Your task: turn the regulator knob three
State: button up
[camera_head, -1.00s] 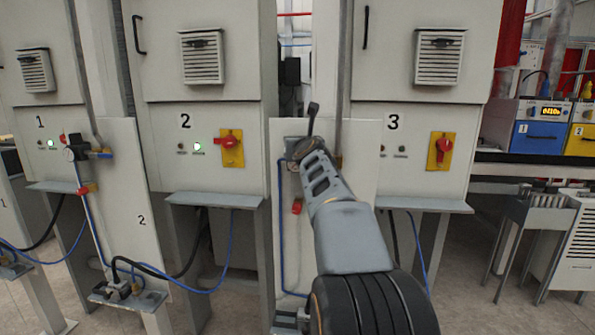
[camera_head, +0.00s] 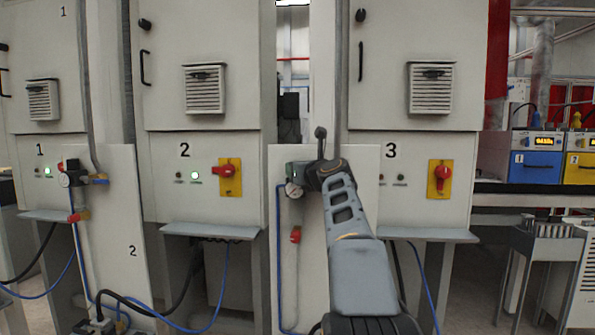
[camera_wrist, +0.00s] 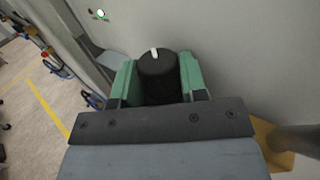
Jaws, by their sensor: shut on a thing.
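The regulator knob (camera_wrist: 155,82) is black and round with a white mark at its top edge in the wrist view. My gripper (camera_wrist: 158,76) has its green fingers on both sides of the knob and is shut on it. In the head view my gripper (camera_head: 304,171) is at the regulator on the pale panel between cabinets 2 and 3, and my wrist hides the knob there. A small round gauge (camera_head: 292,189) shows just below and left of the gripper.
Cabinet 3 has a red switch (camera_head: 441,177) set upright. A red valve handle (camera_head: 295,236) and blue hose (camera_head: 279,250) are below the regulator. Shelves (camera_head: 430,235) jut out from the cabinets.

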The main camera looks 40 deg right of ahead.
jog(key=shift+f, duration=0.1)
jog(key=o, duration=0.9)
jog(key=shift+a, duration=0.1)
jog(key=shift+s, duration=0.15)
